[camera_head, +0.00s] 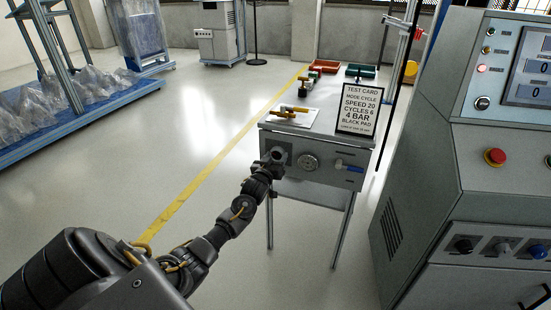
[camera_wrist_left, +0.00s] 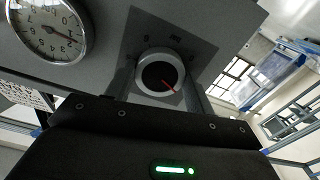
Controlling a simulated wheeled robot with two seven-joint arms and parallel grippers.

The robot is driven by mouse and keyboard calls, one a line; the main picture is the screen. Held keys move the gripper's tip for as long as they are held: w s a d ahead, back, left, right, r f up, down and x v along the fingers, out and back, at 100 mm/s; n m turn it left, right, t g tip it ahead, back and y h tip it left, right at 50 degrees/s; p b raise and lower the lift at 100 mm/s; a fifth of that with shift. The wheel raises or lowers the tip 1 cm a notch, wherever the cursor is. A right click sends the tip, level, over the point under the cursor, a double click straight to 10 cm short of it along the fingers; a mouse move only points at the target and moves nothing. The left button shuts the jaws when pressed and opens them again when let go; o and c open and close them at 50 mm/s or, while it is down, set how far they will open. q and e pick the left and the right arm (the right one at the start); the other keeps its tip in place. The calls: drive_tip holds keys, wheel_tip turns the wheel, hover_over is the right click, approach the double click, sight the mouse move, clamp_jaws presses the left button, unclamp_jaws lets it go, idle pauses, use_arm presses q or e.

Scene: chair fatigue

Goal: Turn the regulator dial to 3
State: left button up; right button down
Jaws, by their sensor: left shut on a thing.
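The regulator dial (camera_wrist_left: 160,76) is a round knob with a pale rim, dark face and red pointer, on a dark plate of the bench's front panel. In the wrist view the pointer slants to the lower right; the scale marks are too small to read surely. My left gripper (camera_head: 275,157) is at the panel, shut on the dial, with its fingers on either side of the rim. In the head view it hides the dial. A round pressure gauge (camera_head: 308,162) sits just right of it; it also shows in the wrist view (camera_wrist_left: 48,30). My right gripper is out of view.
A blue-handled valve (camera_head: 346,165) is right of the gauge. The bench top (camera_head: 272,121) carries a test card (camera_head: 358,108) reading "4 BAR", a white sheet with yellow parts, and red and green trays behind. A grey control console (camera_head: 430,170) stands close at right.

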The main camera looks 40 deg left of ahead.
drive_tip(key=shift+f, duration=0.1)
use_arm(q)
drive_tip(key=m+p, duration=0.4)
drive_tip(key=m, duration=0.3)
drive_tip(key=shift+r+m, duration=0.1)
drive_tip(key=shift+m, duration=0.2)
drive_tip(key=m+p, duration=0.1)
drive_tip(key=m, duration=0.2)
drive_tip(key=shift+m+p, duration=0.6)
drive_tip(key=shift+m, duration=0.7)
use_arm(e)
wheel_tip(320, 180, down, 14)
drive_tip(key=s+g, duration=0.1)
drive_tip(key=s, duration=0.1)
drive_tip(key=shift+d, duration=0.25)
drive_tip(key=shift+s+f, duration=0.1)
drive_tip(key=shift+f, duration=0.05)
use_arm(q)
drive_tip(key=o, duration=1)
drive_tip(key=shift+c, duration=0.2)
